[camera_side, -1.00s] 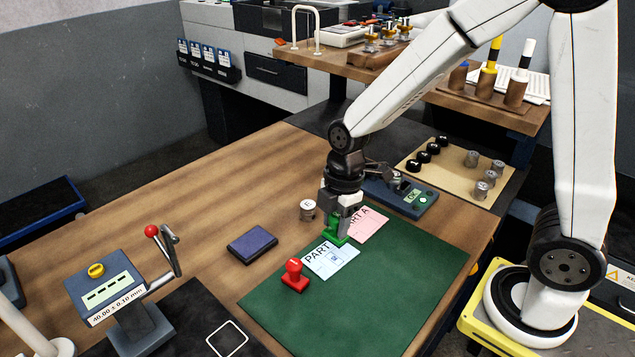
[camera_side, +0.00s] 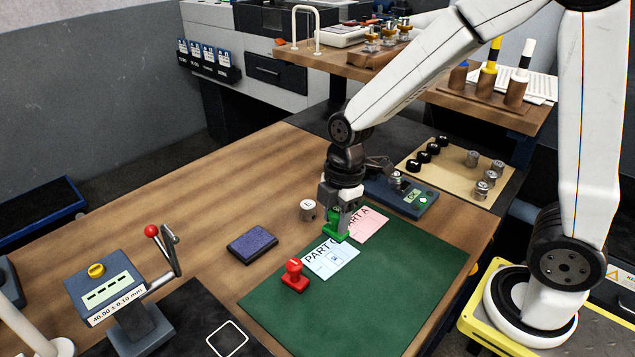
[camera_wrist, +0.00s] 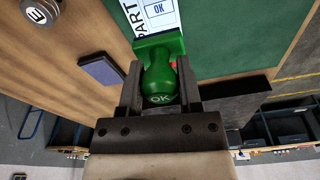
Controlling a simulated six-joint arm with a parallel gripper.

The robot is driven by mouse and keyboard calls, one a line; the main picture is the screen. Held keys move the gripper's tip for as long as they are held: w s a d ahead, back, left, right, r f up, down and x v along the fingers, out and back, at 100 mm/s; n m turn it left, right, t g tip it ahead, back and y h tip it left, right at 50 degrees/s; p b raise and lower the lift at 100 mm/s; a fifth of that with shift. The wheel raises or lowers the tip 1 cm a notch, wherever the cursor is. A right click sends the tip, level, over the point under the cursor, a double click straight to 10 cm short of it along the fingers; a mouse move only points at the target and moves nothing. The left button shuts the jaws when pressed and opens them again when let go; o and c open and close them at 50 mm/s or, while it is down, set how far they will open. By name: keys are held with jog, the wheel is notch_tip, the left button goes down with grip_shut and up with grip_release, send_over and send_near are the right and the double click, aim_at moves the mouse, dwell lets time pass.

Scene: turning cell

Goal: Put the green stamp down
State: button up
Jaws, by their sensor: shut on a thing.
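My gripper (camera_side: 341,212) is shut on the green stamp (camera_side: 337,236) and holds it upright over the far edge of the green mat (camera_side: 385,290), by the top corner of the blue-white card (camera_side: 328,262). In the wrist view the green stamp (camera_wrist: 158,72) sits between my fingers, its knob marked OK, its base by the card (camera_wrist: 152,12). I cannot tell whether its base touches the surface. The red stamp (camera_side: 294,275) stands upright at the card's left.
A pink card (camera_side: 368,224) lies just right of my gripper. A dark ink pad (camera_side: 252,245) and a metal cylinder marked E (camera_side: 308,210) are to the left. A grey device (camera_side: 408,196) stands behind. The mat's front is clear.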

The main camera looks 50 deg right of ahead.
jog(key=shift+r, duration=0.1)
jog(key=r, duration=0.1)
jog(key=d+r, duration=0.1)
jog(key=r, duration=0.1)
jog(key=w+r, duration=0.1)
jog(key=r, duration=0.1)
jog(key=shift+w+d+r, duration=0.1)
jog(key=shift+d+r, duration=0.1)
jog(key=shift+d, duration=0.1)
jog(key=shift+w, duration=0.1)
jog(key=w+f, duration=0.2)
jog(key=w, duration=0.2)
jog(key=w+f, duration=0.3)
jog(key=w, duration=0.1)
jog(key=w+a+f, duration=0.1)
jog(key=w+f, duration=0.2)
jog(key=w, duration=0.1)
jog(key=shift+w+f, duration=0.15)
jog(key=shift+f, duration=0.05)
jog(key=shift+w+f, duration=0.45)
